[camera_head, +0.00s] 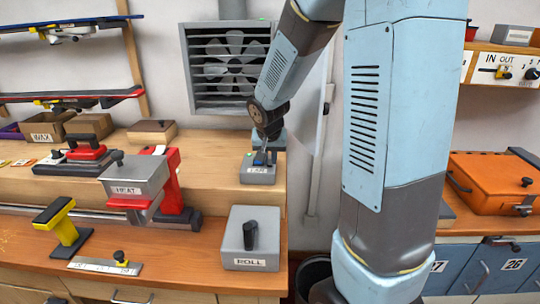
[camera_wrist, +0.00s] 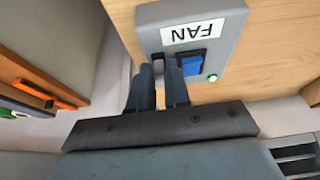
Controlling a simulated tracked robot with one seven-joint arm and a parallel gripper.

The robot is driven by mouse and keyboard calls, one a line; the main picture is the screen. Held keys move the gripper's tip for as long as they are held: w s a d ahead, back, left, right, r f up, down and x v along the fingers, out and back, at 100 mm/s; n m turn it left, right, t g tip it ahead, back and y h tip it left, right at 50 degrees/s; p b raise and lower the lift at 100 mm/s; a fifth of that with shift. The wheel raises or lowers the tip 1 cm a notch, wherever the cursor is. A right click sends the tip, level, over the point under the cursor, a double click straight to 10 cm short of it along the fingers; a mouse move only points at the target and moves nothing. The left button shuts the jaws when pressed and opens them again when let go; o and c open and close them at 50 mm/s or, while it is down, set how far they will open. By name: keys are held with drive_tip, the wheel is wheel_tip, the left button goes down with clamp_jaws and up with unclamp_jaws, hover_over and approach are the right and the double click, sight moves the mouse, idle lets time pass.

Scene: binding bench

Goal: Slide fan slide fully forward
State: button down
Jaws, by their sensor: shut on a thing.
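The grey fan box (camera_head: 247,176), labelled FAN, sits on the raised wooden shelf in the head view. It shows upside down in the wrist view (camera_wrist: 225,35), with a blue control piece (camera_wrist: 192,63) in its face and a lit green lamp (camera_wrist: 212,78). My gripper (camera_head: 263,156) reaches down onto the box's top. In the wrist view my gripper's two fingers (camera_wrist: 160,78) stand close together against the box, just left of the blue piece. It is shut on the fan slide; the slide between the fingers is mostly hidden, so its exact position cannot be told.
A fan (camera_head: 234,64) behind louvres is in the wall behind. A grey ROLL box (camera_head: 240,252) stands in front, and a HEAT press (camera_head: 133,176) stands to the left. An orange case (camera_head: 490,180) is at the right. My arm covers much of the centre right.

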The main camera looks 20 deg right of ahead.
drive_tip(key=shift+s+a, duration=0.1)
drive_tip(key=shift+s, duration=0.05)
drive_tip(key=c, duration=1.4)
unclamp_jaws()
drive_tip(key=shift+s, duration=0.1)
drive_tip(key=shift+o, duration=1.2)
drive_tip(key=v, duration=1.3)
drive_tip(key=shift+r, duration=0.35)
drive_tip(key=shift+s, duration=0.1)
drive_tip(key=s+r+n+y, duration=0.1)
drive_tip(key=s+r+n, duration=0.1)
drive_tip(key=s, duration=0.8)
drive_tip(key=s+r+n+t, duration=0.1)
drive_tip(key=s+r+n, duration=0.1)
drive_tip(key=s, duration=0.8)
drive_tip(key=shift+s+d+n+y, duration=0.2)
drive_tip(key=shift+d+n+y, duration=0.1)
drive_tip(key=shift+y, duration=0.1)
